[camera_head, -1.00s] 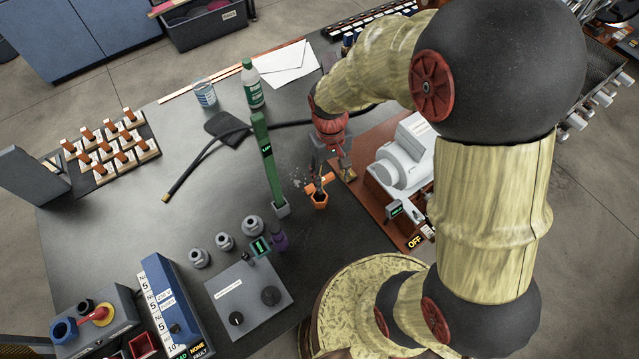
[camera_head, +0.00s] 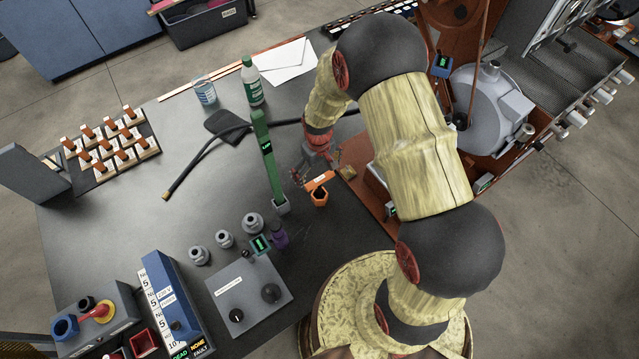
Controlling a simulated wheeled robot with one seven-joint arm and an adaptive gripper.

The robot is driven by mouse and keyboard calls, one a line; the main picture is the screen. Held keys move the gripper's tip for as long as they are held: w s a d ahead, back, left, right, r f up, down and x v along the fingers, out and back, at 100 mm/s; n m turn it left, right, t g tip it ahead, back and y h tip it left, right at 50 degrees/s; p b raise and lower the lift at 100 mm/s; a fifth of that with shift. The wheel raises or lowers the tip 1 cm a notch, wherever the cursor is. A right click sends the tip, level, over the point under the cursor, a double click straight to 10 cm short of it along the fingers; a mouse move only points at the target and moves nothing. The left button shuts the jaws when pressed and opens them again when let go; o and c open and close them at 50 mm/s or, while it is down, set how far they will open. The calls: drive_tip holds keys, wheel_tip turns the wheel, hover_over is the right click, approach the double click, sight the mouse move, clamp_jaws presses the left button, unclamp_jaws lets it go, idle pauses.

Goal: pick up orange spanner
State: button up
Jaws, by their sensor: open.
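The orange spanner (camera_head: 320,181) lies on the dark table near its right side, just right of the foot of the green upright post. Its hexagonal end (camera_head: 319,198) is toward the camera, and a small pale label shows on its bar. My gripper (camera_head: 308,174) is open and just beyond the spanner, with its fingers close to the bar's far side. Nothing shows between the fingers. I cannot tell whether they touch the spanner or how high they are. My wrist and arm partly cover the area behind.
The green post (camera_head: 268,155) stands close left of the gripper. A grey control box (camera_head: 248,296) and several grey weights (camera_head: 224,239) are nearer the camera. A black hose (camera_head: 205,155) crosses the table. A reddish-brown machine base (camera_head: 362,192) is close right. Open tabletop lies left.

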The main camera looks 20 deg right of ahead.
sight(319, 179)
drive_tip(key=f, duration=0.3)
drive_tip(key=shift+s+d, duration=0.15)
drive_tip(key=shift+s, duration=0.05)
drive_tip(key=shift+w+f+b, duration=0.1)
drive_tip(key=shift+f+b, duration=0.2)
drive_tip(key=shift+f, duration=0.1)
drive_tip(key=shift+c, duration=1.3)
drive_tip(key=c, duration=1.4)
drive_tip(key=shift+o, duration=0.2)
